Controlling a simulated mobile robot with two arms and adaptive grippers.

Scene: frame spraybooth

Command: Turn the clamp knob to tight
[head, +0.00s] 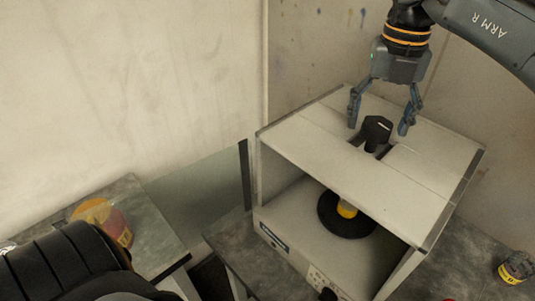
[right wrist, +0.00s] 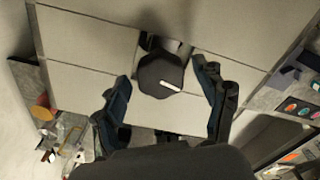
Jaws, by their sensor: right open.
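The clamp knob (head: 376,129) is black and many-sided with a white mark on top, and it stands in a slot in the top of a white box-like booth (head: 330,139). In the right wrist view the knob (right wrist: 160,75) lies between the fingertips, its white mark slanting. My right gripper (head: 380,122) is open, pointing down over the booth top, one finger on each side of the knob; it also shows in the right wrist view (right wrist: 163,88). I see gaps between the fingers and the knob; contact is not visible. My left gripper is not in view.
Inside the open booth a black disc (head: 335,220) bears a yellow piece (head: 347,209). A jar (head: 516,267) stands at the right. An orange-topped container (head: 103,219) sits on the left bench (head: 150,222). Walls close in behind the booth.

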